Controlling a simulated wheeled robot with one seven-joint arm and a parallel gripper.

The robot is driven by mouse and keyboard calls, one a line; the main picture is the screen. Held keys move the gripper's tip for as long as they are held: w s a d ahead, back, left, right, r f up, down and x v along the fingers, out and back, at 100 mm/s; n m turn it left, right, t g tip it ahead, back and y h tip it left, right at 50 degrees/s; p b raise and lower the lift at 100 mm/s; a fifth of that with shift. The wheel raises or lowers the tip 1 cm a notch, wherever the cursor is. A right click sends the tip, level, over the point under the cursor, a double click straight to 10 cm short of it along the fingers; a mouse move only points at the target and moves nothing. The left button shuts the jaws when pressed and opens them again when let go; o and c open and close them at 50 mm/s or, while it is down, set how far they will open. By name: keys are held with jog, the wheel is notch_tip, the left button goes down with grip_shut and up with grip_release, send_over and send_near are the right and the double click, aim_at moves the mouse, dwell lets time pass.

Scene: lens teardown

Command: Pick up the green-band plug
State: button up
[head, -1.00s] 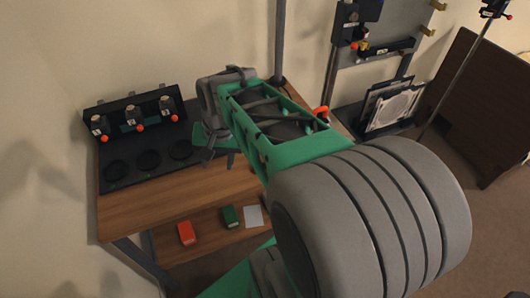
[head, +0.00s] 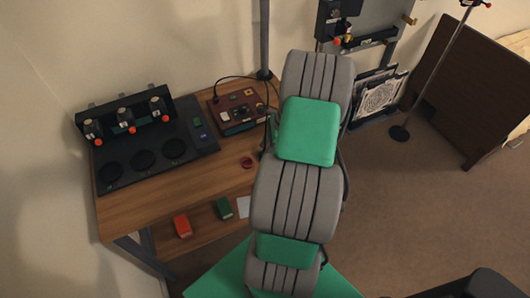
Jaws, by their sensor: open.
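I cannot pick out the green-band plug for certain; no green band is clear at this size. Three small dark and pale upright pieces with orange-red knobs, left (head: 93,129), middle (head: 126,117) and right (head: 158,107), stand in a row on the black station at the back left of the bench. My gripper is not visible; my own grey and green arm, rising through the middle of the head view, hides that area. Nothing held can be seen.
The black station (head: 190,151) has three dark round spots in front. A dark red box (head: 228,125) with small parts and a red ring (head: 247,162) lie to its right on the wooden bench (head: 150,202). Red (head: 182,226) and green (head: 224,208) blocks lie on the lower shelf.

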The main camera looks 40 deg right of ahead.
grip_shut()
dwell(0.5)
